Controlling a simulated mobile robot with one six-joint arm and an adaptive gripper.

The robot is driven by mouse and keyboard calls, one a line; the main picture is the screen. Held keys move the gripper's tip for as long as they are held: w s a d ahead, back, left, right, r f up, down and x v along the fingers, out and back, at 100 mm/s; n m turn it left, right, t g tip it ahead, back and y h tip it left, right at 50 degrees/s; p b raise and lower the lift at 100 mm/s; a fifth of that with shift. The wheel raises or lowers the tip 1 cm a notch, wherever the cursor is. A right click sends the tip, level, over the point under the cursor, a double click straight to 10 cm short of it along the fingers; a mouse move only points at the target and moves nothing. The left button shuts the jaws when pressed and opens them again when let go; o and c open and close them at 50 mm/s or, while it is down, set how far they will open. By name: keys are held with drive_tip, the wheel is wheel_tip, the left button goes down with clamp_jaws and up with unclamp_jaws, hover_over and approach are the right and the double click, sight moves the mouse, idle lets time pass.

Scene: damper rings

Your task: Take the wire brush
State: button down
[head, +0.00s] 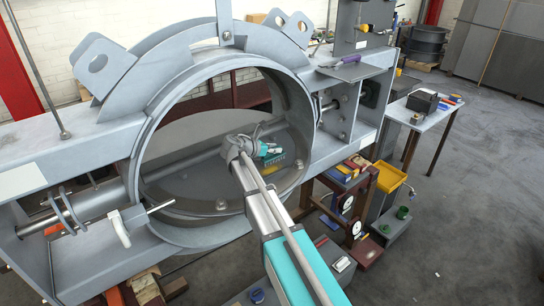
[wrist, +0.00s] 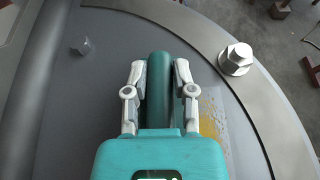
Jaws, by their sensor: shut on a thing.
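My gripper (wrist: 160,75) is shut on a dark green, rounded handle (wrist: 158,90), one pale finger on each side. The handle points away from the wrist; its working end is hidden, so I cannot tell whether it is the wire brush. In the head view my gripper (head: 270,152) is inside the big grey ring, close over the disc. A tool with a purple handle (head: 350,60) lies on the grey shelf at the upper right; its head is too small to make out.
The ring's grey wall (head: 150,150) surrounds my arm. The disc (wrist: 110,90) bears a yellow-brown patch (wrist: 210,115) and a small bolt; a larger bolt (wrist: 236,58) sits on the rim. A yellow bin (head: 393,178) and a side table (head: 425,115) stand at right. Open floor lies beyond.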

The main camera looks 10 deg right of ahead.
drive_tip(key=shift+r, duration=0.15)
idle(0.3)
wheel_tip(320, 180, up, 3)
drive_tip(key=p, duration=0.3)
drive_tip(key=s+r+p, duration=0.9)
drive_tip(key=s+p, duration=0.1)
drive_tip(key=s, duration=0.4)
drive_tip(key=shift+a+r, duration=0.15)
drive_tip(key=shift+r, duration=0.2)
drive_tip(key=shift+f, duration=0.15)
